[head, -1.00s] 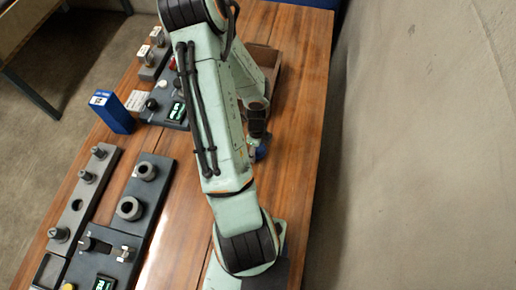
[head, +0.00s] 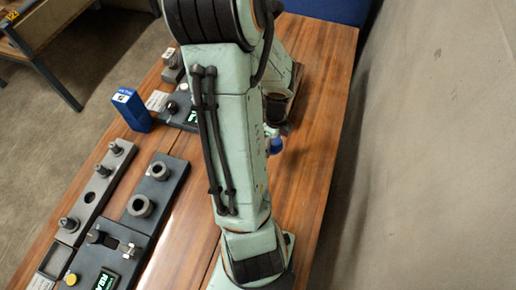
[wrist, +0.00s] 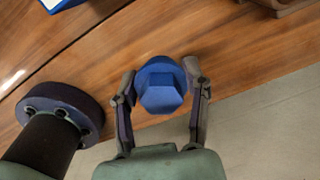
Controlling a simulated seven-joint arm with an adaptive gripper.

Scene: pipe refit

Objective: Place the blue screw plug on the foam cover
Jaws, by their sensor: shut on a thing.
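The blue screw plug (wrist: 161,86) is between the two fingers of my gripper (wrist: 161,78) in the wrist view, its faceted head toward the camera. My gripper is shut on it. In the head view the plug (head: 276,146) shows as a small blue shape beside my arm, over the right part of the wooden table; my gripper is mostly hidden there. I cannot tell its exact height above the table. I cannot make out the foam cover in either view; my arm hides part of the table.
A grey plate with pegs (head: 97,192) and a dark fixture with rings (head: 157,188) lie at the left. A blue box (head: 132,110) stands behind them. A brown container (head: 297,84) is partly hidden behind my arm. The table's right strip (head: 315,130) is clear.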

